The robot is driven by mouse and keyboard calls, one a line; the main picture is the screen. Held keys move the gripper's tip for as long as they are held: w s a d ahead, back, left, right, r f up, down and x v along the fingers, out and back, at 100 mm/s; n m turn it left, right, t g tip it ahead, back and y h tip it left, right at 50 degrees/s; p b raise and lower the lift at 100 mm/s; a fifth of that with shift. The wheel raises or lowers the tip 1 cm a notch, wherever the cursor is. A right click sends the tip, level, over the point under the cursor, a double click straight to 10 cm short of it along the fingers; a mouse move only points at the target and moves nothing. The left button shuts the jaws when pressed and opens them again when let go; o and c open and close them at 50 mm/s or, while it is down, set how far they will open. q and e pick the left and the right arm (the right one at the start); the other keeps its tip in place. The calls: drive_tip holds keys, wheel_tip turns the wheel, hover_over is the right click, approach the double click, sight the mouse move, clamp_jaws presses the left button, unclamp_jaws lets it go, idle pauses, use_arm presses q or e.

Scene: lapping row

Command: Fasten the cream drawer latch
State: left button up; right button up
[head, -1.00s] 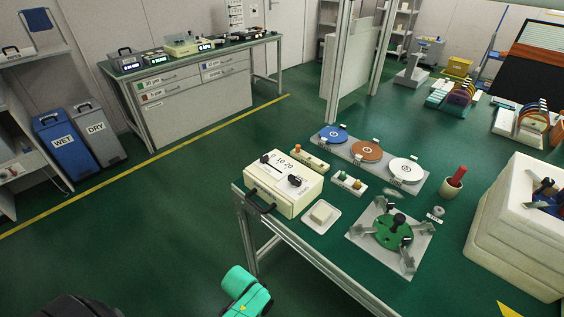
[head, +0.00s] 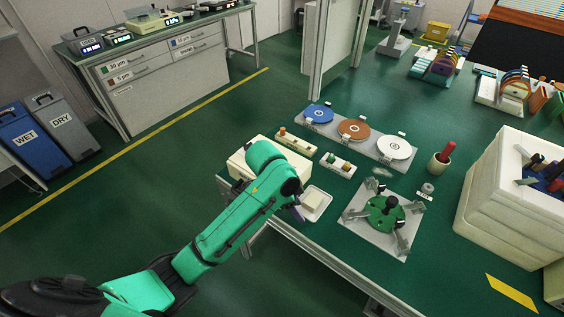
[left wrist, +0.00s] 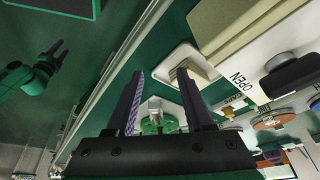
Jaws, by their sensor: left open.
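The cream box (head: 240,163) stands at the table's near left corner, mostly hidden behind my left arm in the head view. In the left wrist view its pale front (left wrist: 237,62) bears the word OPEN and a black knob (left wrist: 290,73). I cannot tell how the latch stands. My left gripper (head: 298,212) is beside the box, at the table edge. In the left wrist view its jaws (left wrist: 159,75) are open and empty, pointing past the box with the knob off to their right. Another green arm with a small dark gripper (left wrist: 54,49) shows at upper left there; its jaws are unclear.
A white tray (head: 322,214) with a cream block lies close by my left gripper. A green disc fixture (head: 385,213), a strip of coloured discs (head: 378,146) and small block holders (head: 338,166) stand farther right. Open floor lies left of the table.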

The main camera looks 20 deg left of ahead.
use_arm(q)
drive_tip(key=w+a+r+m+g+y, duration=0.1)
drive_tip(key=w+a+r+m, duration=0.15)
drive_tip(key=r, duration=0.45)
drive_tip(key=w+a+r+m+y, duration=0.2)
drive_tip(key=w+r+m, duration=0.15)
drive_tip(key=r, duration=0.25)
drive_tip(key=w+a+r+m+g+y, duration=0.1)
drive_tip(key=w+a+r+m, duration=0.25)
drive_tip(key=r, duration=0.35)
drive_tip(key=shift+n, duration=0.35)
drive_tip(key=f, duration=0.5)
drive_tip(key=f+p, duration=0.1)
drive_tip(key=f, duration=0.4)
drive_tip(key=d+f, duration=0.1)
drive_tip(key=f, duration=0.4)
drive_tip(key=shift+w, duration=0.1)
drive_tip(key=shift+d, duration=0.1)
clamp_jaws()
